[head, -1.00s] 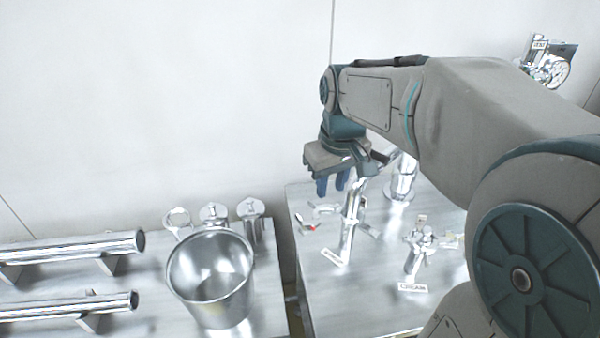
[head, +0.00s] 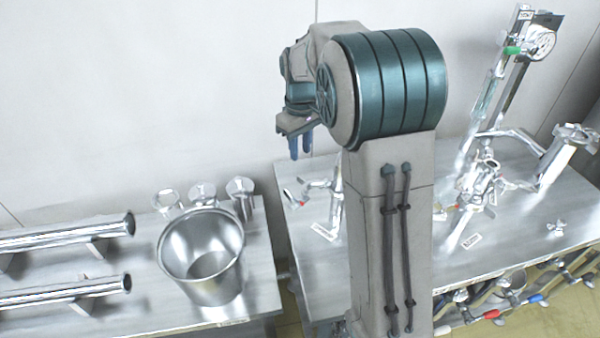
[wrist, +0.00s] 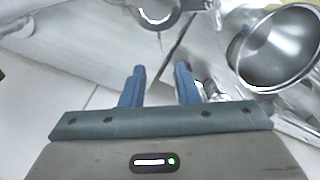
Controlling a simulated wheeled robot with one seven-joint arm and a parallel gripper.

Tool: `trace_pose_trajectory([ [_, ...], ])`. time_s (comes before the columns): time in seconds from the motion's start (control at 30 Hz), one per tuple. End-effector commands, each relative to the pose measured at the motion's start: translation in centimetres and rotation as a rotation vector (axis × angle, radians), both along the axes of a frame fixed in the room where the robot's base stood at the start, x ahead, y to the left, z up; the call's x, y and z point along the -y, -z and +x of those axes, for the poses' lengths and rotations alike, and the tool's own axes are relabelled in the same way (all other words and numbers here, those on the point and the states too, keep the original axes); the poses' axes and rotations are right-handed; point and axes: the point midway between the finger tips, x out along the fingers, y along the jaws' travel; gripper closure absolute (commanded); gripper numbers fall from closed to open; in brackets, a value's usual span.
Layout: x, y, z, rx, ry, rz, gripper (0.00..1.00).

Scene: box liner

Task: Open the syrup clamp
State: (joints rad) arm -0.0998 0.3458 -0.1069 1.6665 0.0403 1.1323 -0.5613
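My gripper (head: 300,148) hangs in the air with its blue fingers pointing down, above the left side of the right-hand table. In the wrist view my gripper (wrist: 160,72) has its two fingers apart with nothing between them. A steel valve fitting with clamp parts (head: 318,186) stands on that table below and right of the fingers, partly hidden by my arm. A white label (head: 325,231) lies in front of it, too small to read. A second steel fitting (head: 482,185) has its own label (head: 471,241), also unreadable. I cannot tell which fitting carries the syrup clamp.
A steel bucket (head: 203,262) stands on the left table (head: 150,300), with several small steel parts behind it and two pipes (head: 65,237) (head: 68,292) at left. A gap separates the tables. Tall pipework (head: 490,90) rises at right. Hoses and valves sit below the right table.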

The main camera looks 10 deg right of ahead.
Motion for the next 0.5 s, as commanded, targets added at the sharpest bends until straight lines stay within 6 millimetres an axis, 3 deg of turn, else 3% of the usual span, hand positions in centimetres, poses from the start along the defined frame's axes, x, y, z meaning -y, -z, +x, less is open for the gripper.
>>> trace_pose_trajectory([
  [0.3, 0.0, 6.4, -0.1, -0.004, 0.000, -0.001, 0.72],
  [0.5, 0.0, 8.6, -0.1, -0.001, 0.001, -0.001, 0.72],
])
